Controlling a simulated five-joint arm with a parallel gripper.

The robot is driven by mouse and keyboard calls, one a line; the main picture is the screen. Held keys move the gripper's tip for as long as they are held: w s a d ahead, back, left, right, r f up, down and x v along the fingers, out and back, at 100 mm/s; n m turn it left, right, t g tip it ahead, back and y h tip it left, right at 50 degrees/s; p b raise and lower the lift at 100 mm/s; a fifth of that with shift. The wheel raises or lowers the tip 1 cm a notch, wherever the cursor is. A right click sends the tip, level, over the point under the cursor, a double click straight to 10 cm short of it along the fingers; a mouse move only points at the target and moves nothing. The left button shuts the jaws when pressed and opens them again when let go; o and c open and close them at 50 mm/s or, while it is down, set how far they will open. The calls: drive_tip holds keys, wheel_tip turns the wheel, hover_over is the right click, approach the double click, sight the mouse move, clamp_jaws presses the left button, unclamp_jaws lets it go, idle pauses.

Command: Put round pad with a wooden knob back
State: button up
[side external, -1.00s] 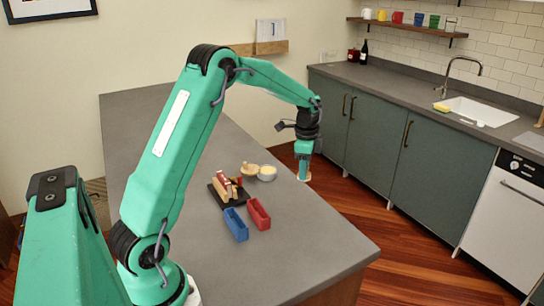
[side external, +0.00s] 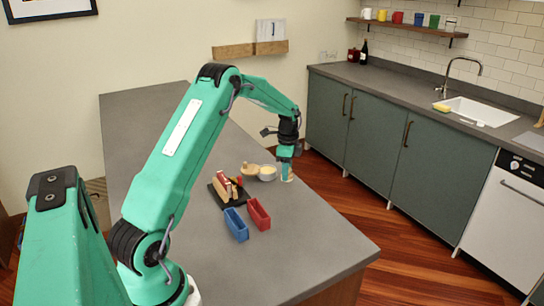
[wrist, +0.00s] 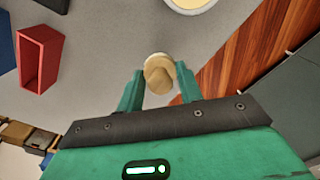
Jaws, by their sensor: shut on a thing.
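My gripper (side external: 286,172) is shut on the round pad with a wooden knob (wrist: 158,72), which sits between the fingertips (wrist: 160,84) in the wrist view. In the side view the pad shows as a pale disc (side external: 287,179) under the gripper, near the counter's right edge. Its underside is hidden. A pale round bowl (side external: 267,178) with cream contents stands just left of the gripper. Its rim also shows at the top of the wrist view (wrist: 192,9). A wooden round piece with a knob (side external: 250,169) lies left of the bowl.
A red bin (side external: 259,217) and a blue bin (side external: 236,227) stand on the grey counter (side external: 300,250). A black tray (side external: 216,203) with wooden pieces is behind them. The counter's right edge drops to the wooden floor (side external: 340,205). The front of the counter is clear.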

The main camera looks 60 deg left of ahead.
drive_tip(key=shift+f, duration=1.9)
drive_tip(key=shift+f, duration=0.15)
drive_tip(key=o, duration=1)
drive_tip(key=shift+o, duration=0.2)
wheel_tip(320, 180, up, 12)
drive_tip(key=shift+f, duration=0.1)
drive_tip(key=shift+r, duration=0.25)
drive_tip(key=shift+d+r, duration=0.1)
